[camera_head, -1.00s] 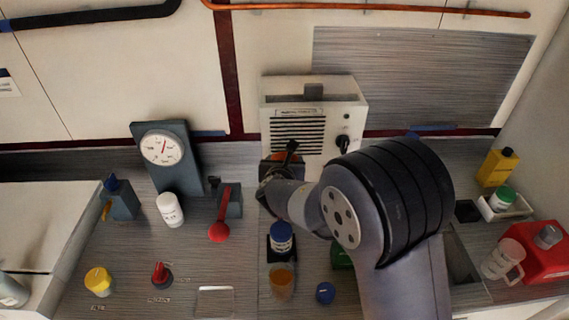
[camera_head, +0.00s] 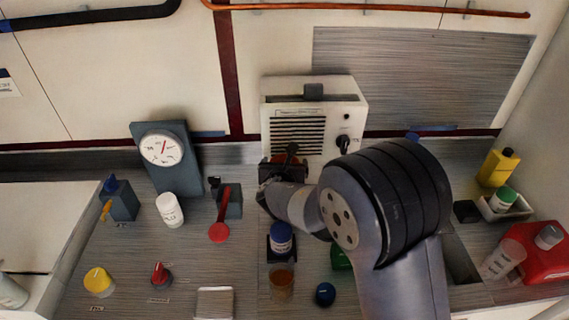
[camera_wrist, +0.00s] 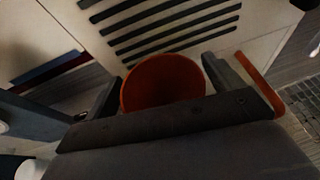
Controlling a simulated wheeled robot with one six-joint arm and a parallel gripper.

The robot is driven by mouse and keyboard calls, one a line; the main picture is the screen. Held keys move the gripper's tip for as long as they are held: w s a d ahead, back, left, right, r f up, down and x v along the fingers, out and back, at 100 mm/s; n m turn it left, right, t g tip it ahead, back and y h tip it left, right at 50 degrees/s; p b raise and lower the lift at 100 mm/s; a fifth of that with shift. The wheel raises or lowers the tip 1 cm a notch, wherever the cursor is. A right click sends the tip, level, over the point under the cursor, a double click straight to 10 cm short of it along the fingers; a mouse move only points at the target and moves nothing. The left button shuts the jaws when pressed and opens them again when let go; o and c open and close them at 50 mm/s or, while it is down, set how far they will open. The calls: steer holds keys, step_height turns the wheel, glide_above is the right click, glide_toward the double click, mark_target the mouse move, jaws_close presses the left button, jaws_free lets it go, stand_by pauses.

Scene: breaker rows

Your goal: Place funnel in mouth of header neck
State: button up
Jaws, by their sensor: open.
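An orange-red round thing (camera_wrist: 163,80), which looks like the funnel, lies between the two dark fingers of my gripper (camera_wrist: 163,72) in the wrist view. The fingers are apart on either side of it, and I cannot tell whether they touch it. In the head view my gripper (camera_head: 276,167) is in front of the white vented unit. A small reddish part of the funnel (camera_head: 285,158) shows there behind it. My gripper hides the funnel's lower part and whatever is under it. I cannot make out the header neck in either view.
The white vented unit (camera_head: 312,110) stands close behind my gripper. A blue-capped jar (camera_head: 281,236) and an amber cup (camera_head: 282,285) are in front of it. A red lever (camera_head: 223,215) stands to the left. A red container (camera_head: 543,258) is at far right.

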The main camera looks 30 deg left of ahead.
steer(key=shift+r, duration=0.2)
steer(key=shift+s, duration=0.3)
steer(key=b+v, duration=0.2)
steer(key=v, duration=0.9)
steer(key=shift+s+d, duration=0.15)
steer(key=shift+d, duration=0.1)
steer(key=shift+r, duration=0.1)
steer(key=x, duration=0.6)
steer(key=p+x, duration=0.1)
steer(key=x, duration=0.5)
steer(key=shift+a+f, duration=0.15)
steer(key=shift+f, duration=0.2)
steer(key=shift+r+p, duration=0.7)
steer(key=shift+r, duration=0.65)
